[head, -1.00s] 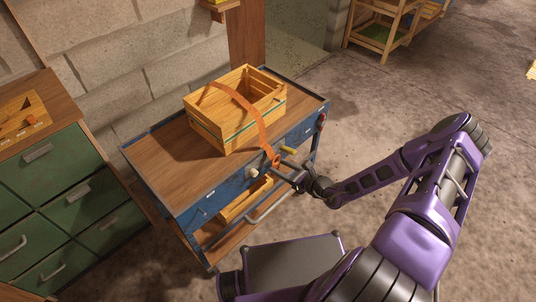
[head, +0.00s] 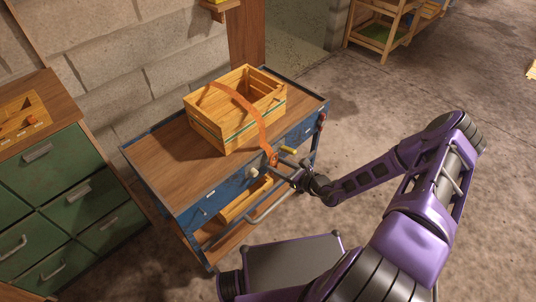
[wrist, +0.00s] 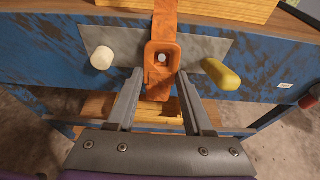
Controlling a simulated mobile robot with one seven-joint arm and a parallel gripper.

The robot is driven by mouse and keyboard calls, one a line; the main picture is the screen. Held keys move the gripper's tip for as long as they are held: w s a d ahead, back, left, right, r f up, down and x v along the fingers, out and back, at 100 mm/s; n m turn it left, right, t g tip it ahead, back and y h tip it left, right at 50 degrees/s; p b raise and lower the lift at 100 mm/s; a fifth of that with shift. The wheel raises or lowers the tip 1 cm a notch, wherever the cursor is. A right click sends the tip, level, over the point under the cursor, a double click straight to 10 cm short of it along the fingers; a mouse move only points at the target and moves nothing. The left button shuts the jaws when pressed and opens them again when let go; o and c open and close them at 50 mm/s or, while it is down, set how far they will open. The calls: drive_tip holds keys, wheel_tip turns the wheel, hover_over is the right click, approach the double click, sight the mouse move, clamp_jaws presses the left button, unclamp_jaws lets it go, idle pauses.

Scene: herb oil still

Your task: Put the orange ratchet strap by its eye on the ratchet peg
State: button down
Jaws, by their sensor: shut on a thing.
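The orange ratchet strap (head: 246,105) lies over the wooden crate and hangs down to the cart's blue front. Its squarish eye (wrist: 150,60) is upright before a grey plate (wrist: 120,42) in the wrist view.
A white knob (wrist: 101,58) is left of the eye and a yellow one (wrist: 220,75) right. The slatted crate (head: 225,130) stands on the blue cart's wooden top (head: 180,165). A lower shelf holds a wooden tray (head: 240,200). Green drawers (head: 50,205) stand at left.

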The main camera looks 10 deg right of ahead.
drive_tip(key=shift+x, duration=1.1)
idle(1.6)
drive_tip(key=shift+f, duration=0.15)
idle(0.3)
drive_tip(key=shift+c, duration=1.1)
unclamp_jaws()
drive_tip(key=p+v, duration=0.1)
drive_tip(key=v, duration=1.6)
drive_tip(key=shift+s+d, duration=0.1)
drive_tip(key=shift+s, duration=0.1)
